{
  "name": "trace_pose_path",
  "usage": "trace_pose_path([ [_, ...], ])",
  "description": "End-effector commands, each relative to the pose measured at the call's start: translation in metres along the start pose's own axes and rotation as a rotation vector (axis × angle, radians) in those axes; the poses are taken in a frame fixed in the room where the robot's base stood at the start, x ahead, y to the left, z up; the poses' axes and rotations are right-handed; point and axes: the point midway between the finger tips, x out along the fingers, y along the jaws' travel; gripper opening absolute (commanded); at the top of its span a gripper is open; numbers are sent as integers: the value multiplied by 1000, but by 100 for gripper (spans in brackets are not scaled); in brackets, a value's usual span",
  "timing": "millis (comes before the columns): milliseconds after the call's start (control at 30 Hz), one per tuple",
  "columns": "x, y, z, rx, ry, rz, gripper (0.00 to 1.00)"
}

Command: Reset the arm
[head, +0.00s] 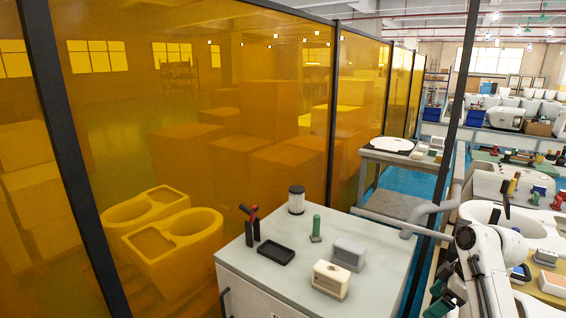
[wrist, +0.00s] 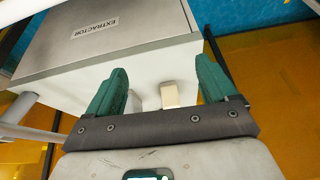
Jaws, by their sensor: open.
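My gripper (head: 446,293) is low at the right of the head view, beside the right side of the grey-topped cabinet (head: 245,262), partly cut off by the frame's lower edge. In the wrist view my gripper (wrist: 160,80) has its two green fingers spread apart. Nothing is held between them. Two small pale blocks or handles (wrist: 170,94) show beyond the fingers, on or against a white face; I cannot tell how far away.
The cabinet carries a cream device (head: 331,280), a grey device (head: 348,253), a green-topped item (head: 316,228), a black tray (head: 276,254), a red-black tool (head: 250,224) and a filter cylinder (head: 296,199). An amber screen (head: 230,110) stands behind. A metal rail (head: 425,208) runs near my arm.

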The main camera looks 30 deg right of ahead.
Motion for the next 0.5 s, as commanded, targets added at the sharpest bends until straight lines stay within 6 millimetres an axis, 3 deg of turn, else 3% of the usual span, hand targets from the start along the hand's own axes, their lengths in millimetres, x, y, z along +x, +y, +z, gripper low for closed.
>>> trace_pose_path([
  [267, 58, -64, -30, 60, -8, -36, 85],
  [367, 84, -103, -38, 98, -23, -52, 85],
  [500, 123, -177, -39, 175, -66, -68, 85],
])
